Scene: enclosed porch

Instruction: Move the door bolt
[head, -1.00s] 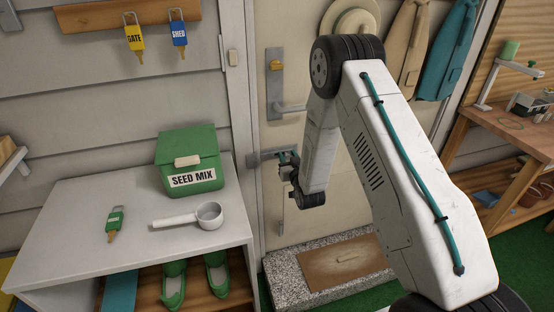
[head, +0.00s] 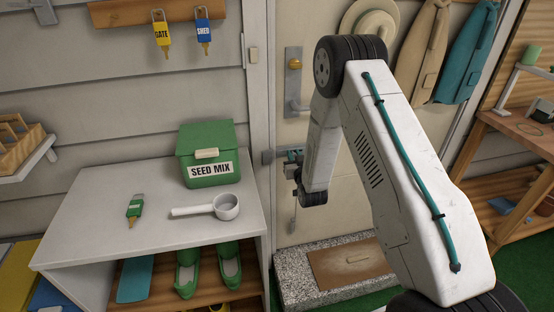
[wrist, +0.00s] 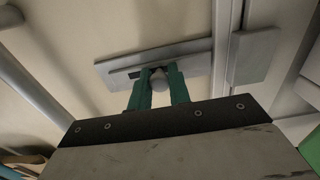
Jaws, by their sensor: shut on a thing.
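The door bolt is a grey metal plate (wrist: 190,57) on the cream door, with a round knob (wrist: 158,78) and a dark slot showing left of the knob. My gripper (head: 293,156) has teal fingers; in the wrist view my gripper (wrist: 158,82) is shut on the knob, one finger on each side. A grey catch (wrist: 252,56) sits on the frame, right of the plate in the wrist view. The catch (head: 268,157) is left of my gripper in the head view. My gripper hides part of the bolt in the head view.
A door handle (head: 297,107) is above the bolt. A white bench (head: 100,205) at left holds a green seed box (head: 210,172), a scoop (head: 225,207) and a tagged key (head: 135,207). A stone step with a mat (head: 350,262) lies below the door.

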